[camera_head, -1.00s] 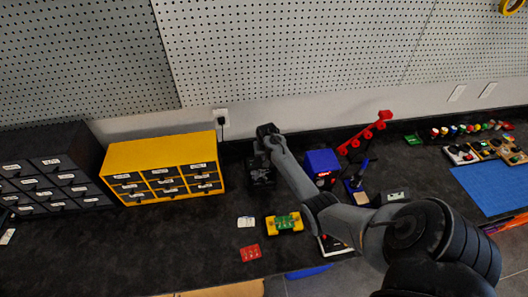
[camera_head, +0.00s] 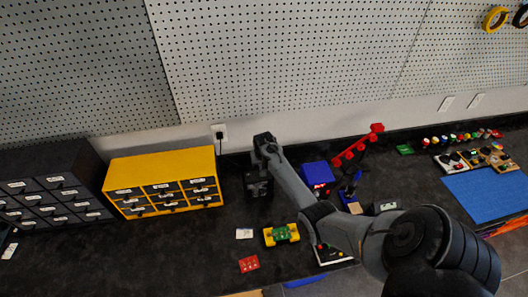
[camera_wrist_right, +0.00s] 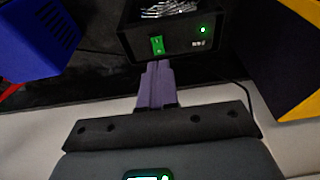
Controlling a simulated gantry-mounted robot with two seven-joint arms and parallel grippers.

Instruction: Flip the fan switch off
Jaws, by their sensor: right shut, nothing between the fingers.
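The fan unit is a dark box (camera_head: 258,184) on the bench beside the yellow drawer cabinet, partly hidden by my right arm in the head view. In the right wrist view the fan unit (camera_wrist_right: 185,47) has a green rocker switch (camera_wrist_right: 157,45), a small lit green light to its right and a pale grille above. My right gripper (camera_wrist_right: 157,68) is shut and empty, its purple fingertips just below the switch in the picture. I cannot tell whether they touch the box. My left gripper is not in view.
A yellow drawer cabinet (camera_head: 162,162) and a dark one (camera_head: 52,183) stand to the left. A blue box (camera_head: 318,173) and red stand (camera_head: 357,146) stand to the right. A yellow-green board (camera_head: 281,234) and small cards lie in front. A perforated wall panel rises behind.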

